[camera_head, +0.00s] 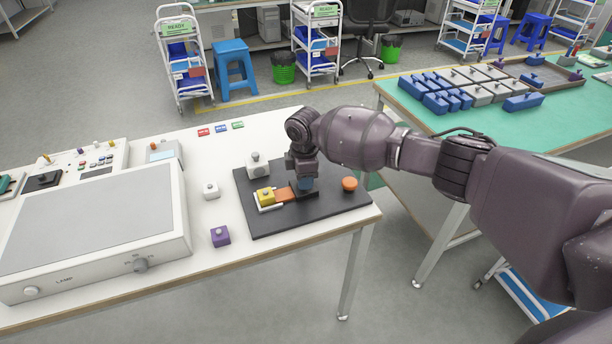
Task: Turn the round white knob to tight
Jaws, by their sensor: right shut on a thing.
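My right gripper (304,190) points straight down over the black board (262,224), at the right end of a flat orange piece (285,194). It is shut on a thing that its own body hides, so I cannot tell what. A pale block with a round whitish knob (256,158) on top stands at the back left of the board, apart from the gripper. A small white block with a rounded top (211,190) stands on the table left of the board. No tight marking is readable. My left gripper is not in view.
A yellow block (266,196) in a white holder sits left of the gripper, and an orange round knob (349,184) to its right. A purple block (220,236) and a large lamp box (95,228) are on the left. The table's front right is clear.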

